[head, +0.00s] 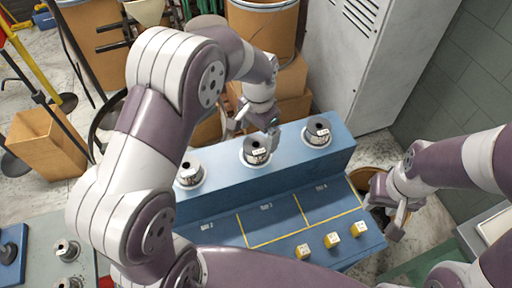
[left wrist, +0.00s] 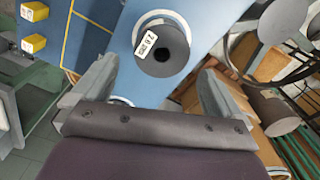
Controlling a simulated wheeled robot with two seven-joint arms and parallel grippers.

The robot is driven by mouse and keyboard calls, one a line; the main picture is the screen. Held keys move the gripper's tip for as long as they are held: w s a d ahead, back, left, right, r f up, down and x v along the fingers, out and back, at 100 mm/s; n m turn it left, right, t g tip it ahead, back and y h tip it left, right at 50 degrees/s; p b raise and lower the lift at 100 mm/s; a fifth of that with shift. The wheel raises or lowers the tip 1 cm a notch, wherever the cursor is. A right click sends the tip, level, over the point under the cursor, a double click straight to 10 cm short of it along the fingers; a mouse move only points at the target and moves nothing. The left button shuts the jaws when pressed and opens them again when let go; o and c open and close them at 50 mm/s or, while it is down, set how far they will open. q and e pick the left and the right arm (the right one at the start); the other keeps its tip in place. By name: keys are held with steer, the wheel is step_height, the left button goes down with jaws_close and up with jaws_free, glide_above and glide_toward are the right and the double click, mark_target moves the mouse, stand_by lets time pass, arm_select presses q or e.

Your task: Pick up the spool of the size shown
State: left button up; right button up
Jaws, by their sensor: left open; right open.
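Three dark spools with white labels stand on white round seats along the raised back ledge of the blue bench (head: 225,158): a left spool (head: 190,174), a middle spool (head: 256,151) and a right spool (head: 318,131). My left gripper (head: 254,130) is open above and just behind the middle spool. In the left wrist view a spool (left wrist: 163,47) with a centre hole and a white label lies beyond my open left fingers (left wrist: 158,74), with nothing between them. My right gripper (head: 385,218) is open and empty beyond the bench's right end.
Yellow blocks with labels (head: 332,240) stand along the bench front, before yellow-outlined areas (head: 270,222). A grey cabinet (head: 350,60) stands behind right. Cardboard boxes and a drum (head: 262,32) are behind my left gripper. A side table with metal parts (head: 66,250) is at lower left.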

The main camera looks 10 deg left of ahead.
mark_target(256, 145)
arm_select(q)
steer(key=f, duration=0.1)
steer(key=f+p, duration=0.1)
steer(key=f, duration=0.3)
steer(key=shift+s+a+p, duration=0.25)
steer(key=shift+s+p, duration=0.1)
steer(key=shift+s, duration=0.05)
steer(key=shift+w+f, duration=0.1)
steer(key=shift+f, duration=0.1)
steer(key=shift+r, duration=0.1)
steer(key=c, duration=1.3)
